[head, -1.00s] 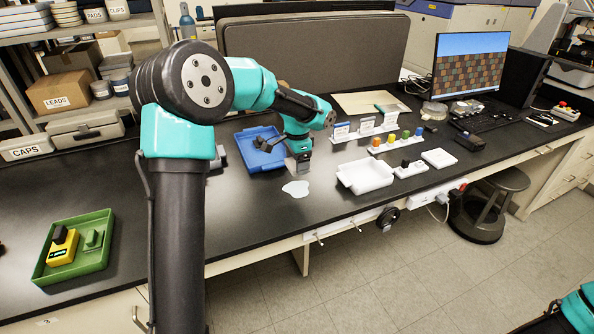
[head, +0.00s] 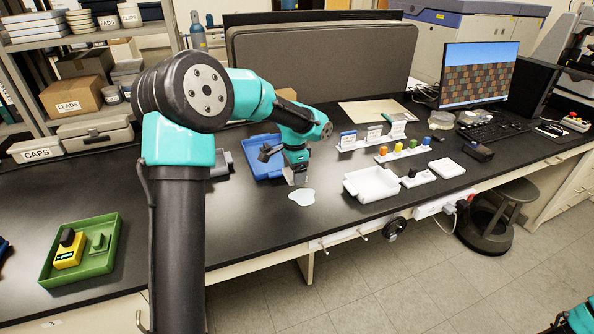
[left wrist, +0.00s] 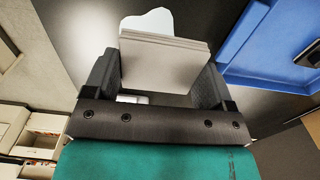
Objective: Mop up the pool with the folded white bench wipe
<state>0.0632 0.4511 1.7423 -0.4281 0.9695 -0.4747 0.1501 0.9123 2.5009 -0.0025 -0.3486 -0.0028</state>
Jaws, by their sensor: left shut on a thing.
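The pool (head: 301,197) is a small pale, whitish patch on the black bench, just in front of my left gripper. It also shows beyond the wipe in the left wrist view (left wrist: 152,20). My left gripper (head: 297,176) is shut on the folded white bench wipe, which looks like a layered pale grey-white pad between both fingers in the left wrist view (left wrist: 165,65). The wipe hides part of the pool there. Whether the wipe touches the bench or the pool I cannot tell. My right gripper is not in view.
A blue tray (head: 263,172) lies just behind and left of my left gripper. A white tray (head: 372,185) stands right of the pool. A green tray (head: 110,262) sits far left. The bench's front edge is close in front of the pool.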

